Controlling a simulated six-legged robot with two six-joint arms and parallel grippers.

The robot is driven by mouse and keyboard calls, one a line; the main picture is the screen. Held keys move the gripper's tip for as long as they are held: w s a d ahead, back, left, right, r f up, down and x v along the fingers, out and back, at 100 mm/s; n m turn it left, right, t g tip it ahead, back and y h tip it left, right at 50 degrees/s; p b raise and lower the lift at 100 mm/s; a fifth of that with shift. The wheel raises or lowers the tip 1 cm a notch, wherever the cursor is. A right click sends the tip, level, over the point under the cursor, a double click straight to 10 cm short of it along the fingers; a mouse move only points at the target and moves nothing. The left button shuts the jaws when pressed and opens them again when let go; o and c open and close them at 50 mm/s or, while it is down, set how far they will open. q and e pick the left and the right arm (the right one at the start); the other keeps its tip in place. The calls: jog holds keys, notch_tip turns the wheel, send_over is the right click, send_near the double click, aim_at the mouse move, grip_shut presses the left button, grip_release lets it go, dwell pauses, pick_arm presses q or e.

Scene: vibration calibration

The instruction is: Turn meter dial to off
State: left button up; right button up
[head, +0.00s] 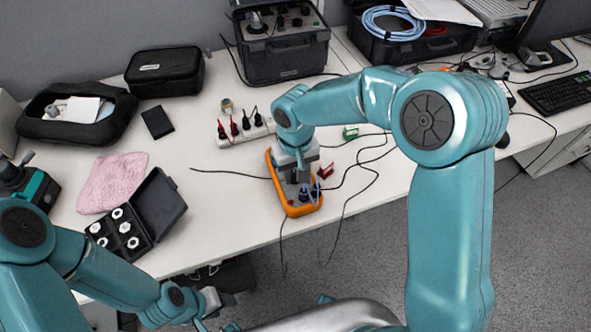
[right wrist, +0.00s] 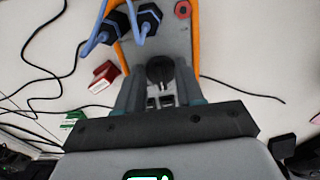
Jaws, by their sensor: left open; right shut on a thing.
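The orange-edged meter (head: 293,203) lies on the white table, mostly under my right arm. In the right wrist view its grey face shows between orange edges (right wrist: 194,30). The black dial (right wrist: 160,71) sits between the fingertips of my right gripper (right wrist: 162,88), which is shut on it. In the head view the right gripper (head: 298,178) points down at the meter and the dial is hidden. Two black plugs (right wrist: 134,21) with blue leads sit in the meter beyond the dial. My left gripper (head: 212,302) is open and empty, low at the table's front edge, apart from the meter.
A white power strip (head: 226,139) is behind. An open black case (head: 163,204) with white nuts and a pink cloth (head: 113,181) lie to the left.

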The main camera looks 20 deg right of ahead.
jog(key=shift+n, duration=0.3)
jog(key=n, duration=0.3)
jog(key=shift+d+p, duration=0.1)
jog(key=shift+p, duration=0.2)
jog(key=shift+w+n+p, duration=0.1)
jog(key=shift+n+p, duration=0.2)
jog(key=shift+n, duration=1.7)
jog(key=o, duration=1)
notch_tip(320, 180, up, 16)
jog(key=p, duration=0.1)
jog(key=shift+r, duration=0.2)
